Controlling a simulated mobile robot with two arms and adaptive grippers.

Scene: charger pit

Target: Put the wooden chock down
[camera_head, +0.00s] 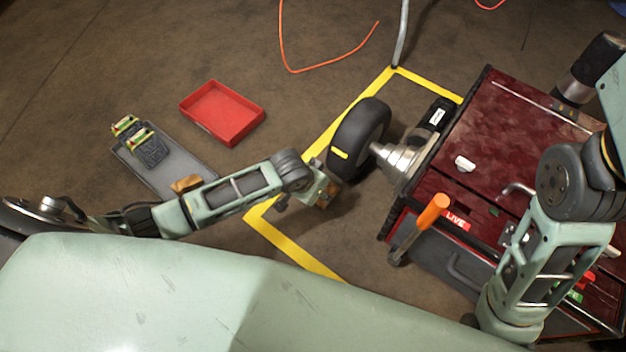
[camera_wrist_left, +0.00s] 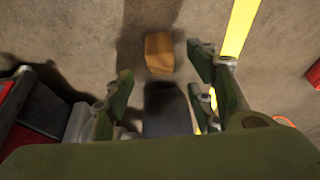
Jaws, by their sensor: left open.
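The wooden chock (camera_wrist_left: 159,52) is a tan block on the concrete floor in the left wrist view. It lies close to the end of the black tyre (camera_wrist_left: 167,108); I cannot tell if they touch. My left gripper (camera_wrist_left: 165,85) is open, its fingers apart on either side of the tyre's end, with the chock beyond them and not gripped. In the head view my left gripper (camera_head: 322,190) is low beside the tyre (camera_head: 358,138) and mostly hides the chock. A brown wooden piece (camera_head: 186,184) lies on the grey board (camera_head: 172,172), partly behind my arm. My right gripper is out of view.
A dark red cart (camera_head: 525,135) with an orange-handled lever (camera_head: 432,212) and a "LIVE" label stands to the right. Yellow floor tape (camera_head: 290,240) runs around the tyre. A red tray (camera_head: 222,112) lies upper left. An orange cable (camera_head: 320,70) lies at the back.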

